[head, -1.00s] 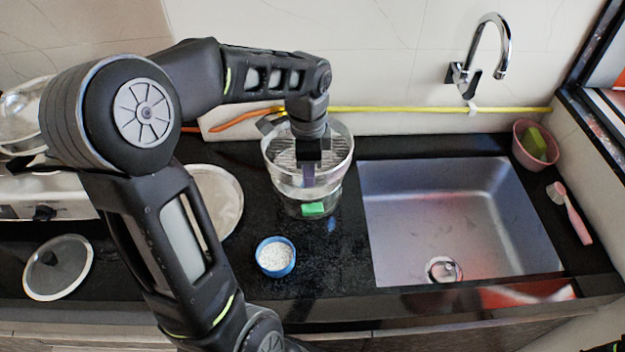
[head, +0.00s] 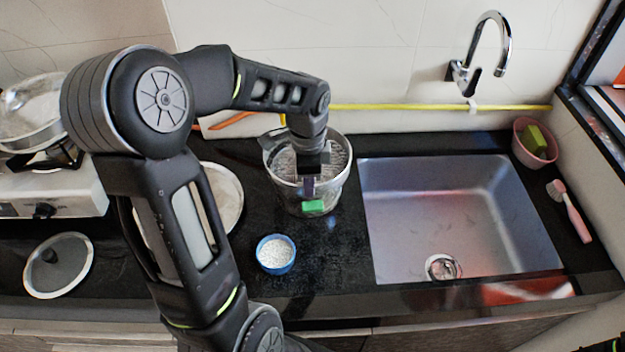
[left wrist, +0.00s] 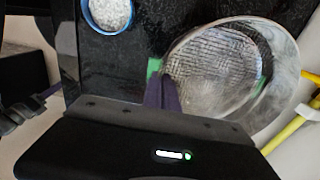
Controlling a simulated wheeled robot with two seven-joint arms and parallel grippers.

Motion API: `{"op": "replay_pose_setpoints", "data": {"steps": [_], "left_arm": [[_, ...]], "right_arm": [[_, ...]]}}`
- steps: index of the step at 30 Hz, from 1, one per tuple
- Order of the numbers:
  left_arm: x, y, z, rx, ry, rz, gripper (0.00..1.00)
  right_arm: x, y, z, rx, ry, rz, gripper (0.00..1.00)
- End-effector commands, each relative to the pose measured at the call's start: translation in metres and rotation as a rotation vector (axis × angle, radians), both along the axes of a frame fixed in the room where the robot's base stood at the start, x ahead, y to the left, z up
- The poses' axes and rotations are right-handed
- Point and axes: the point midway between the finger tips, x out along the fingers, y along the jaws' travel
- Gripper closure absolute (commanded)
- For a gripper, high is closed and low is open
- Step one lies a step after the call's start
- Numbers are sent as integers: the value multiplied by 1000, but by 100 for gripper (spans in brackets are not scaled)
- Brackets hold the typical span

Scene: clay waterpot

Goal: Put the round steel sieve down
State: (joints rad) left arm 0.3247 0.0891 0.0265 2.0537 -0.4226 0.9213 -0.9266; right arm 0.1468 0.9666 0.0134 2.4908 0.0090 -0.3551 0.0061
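The round steel sieve (head: 335,160) sits low in or over a clear container (head: 290,206) on the dark counter, left of the sink. The sieve's mesh bowl and rim fill the right of the left wrist view (left wrist: 225,65). My left gripper (head: 308,188) comes down at the sieve's near side. Its purple fingers (left wrist: 163,92) are close together at the sieve's edge and appear shut on it. I cannot tell whether the sieve rests on the container. A green patch (head: 313,207) shows just below the fingertips. My right gripper is not in view.
A blue bowl of white grains (head: 276,255) stands in front. A round pale plate or lid (head: 225,195) lies to the left, partly behind my arm. The sink (head: 455,215) is to the right. A glass lid (head: 58,265) and a stove (head: 60,190) are at far left.

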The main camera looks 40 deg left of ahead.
Motion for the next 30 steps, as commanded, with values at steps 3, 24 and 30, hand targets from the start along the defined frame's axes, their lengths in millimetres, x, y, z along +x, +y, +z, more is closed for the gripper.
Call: {"op": "replay_pose_setpoints", "data": {"steps": [3, 24, 30], "left_arm": [[0, 0, -5, 1, -1, 0, 100], [0, 0, -4, 0, 0, 0, 76], [0, 0, 11, 1, -1, 0, 76]], "right_arm": [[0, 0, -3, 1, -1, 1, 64], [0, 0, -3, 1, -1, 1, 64], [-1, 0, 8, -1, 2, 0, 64]]}}
